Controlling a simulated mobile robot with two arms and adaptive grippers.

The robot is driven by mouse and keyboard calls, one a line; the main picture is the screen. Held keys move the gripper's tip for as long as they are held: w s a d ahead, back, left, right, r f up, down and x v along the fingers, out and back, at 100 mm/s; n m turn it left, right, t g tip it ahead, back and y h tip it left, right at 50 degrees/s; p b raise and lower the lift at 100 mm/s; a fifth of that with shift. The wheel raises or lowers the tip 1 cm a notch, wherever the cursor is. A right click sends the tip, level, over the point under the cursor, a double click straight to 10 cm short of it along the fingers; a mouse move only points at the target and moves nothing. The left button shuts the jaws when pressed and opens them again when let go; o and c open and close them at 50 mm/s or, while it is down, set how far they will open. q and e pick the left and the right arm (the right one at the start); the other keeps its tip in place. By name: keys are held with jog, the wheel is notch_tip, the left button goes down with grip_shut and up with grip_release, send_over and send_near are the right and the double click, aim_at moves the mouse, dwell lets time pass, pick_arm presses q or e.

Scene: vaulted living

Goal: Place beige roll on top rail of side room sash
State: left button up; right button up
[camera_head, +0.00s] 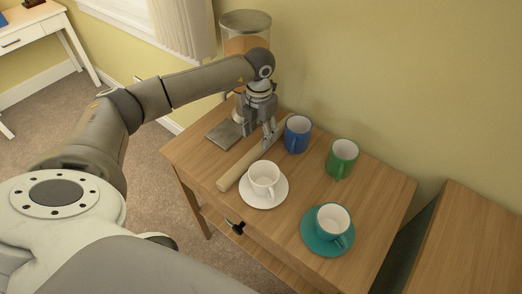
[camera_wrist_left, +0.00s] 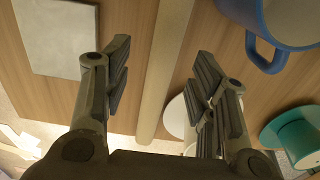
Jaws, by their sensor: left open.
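The beige roll (camera_head: 240,166) is a long thin rod lying on the wooden side table (camera_head: 292,215), behind the white cup. My left gripper (camera_head: 269,132) is over its far end, pointing down. In the left wrist view the roll (camera_wrist_left: 165,65) runs between the two spread fingers of the left gripper (camera_wrist_left: 162,70), with gaps on both sides. The gripper is open and holds nothing. Part of a white window frame (camera_head: 125,12) with blinds shows at the top left; I cannot make out a sash top rail. My right gripper is not in view.
A white cup (camera_head: 264,175) on a saucer stands close to the roll. A blue mug (camera_head: 298,132), a green mug (camera_head: 342,156) and a teal cup (camera_head: 332,219) on a saucer stand to the right. A dispenser (camera_head: 245,24) with a grey base stands behind my gripper.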

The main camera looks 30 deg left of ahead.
aim_at(261, 144)
pick_arm(q)
jog(key=f, duration=0.1)
jog(key=f+b, duration=0.1)
jog(key=f, duration=0.1)
jog(key=f+b, duration=0.1)
jog(key=shift+d+f, duration=0.25)
jog(key=shift+r, duration=0.15)
jog(key=shift+c, duration=0.5)
grip_shut()
jog(key=shift+r, duration=0.15)
jog(key=shift+r+p, duration=0.4)
jog(key=shift+r, duration=0.15)
notch_tip(261, 144, up, 2)
jog(key=shift+r+p, duration=0.2)
jog(key=shift+p, duration=0.65)
jog(key=s+d+r+p, duration=0.2)
jog(key=s+r+p, duration=0.5)
jog(key=s, duration=0.7)
notch_tip(261, 144, up, 2)
jog(key=shift+r+p, duration=0.1)
jog(key=shift+p, duration=0.3)
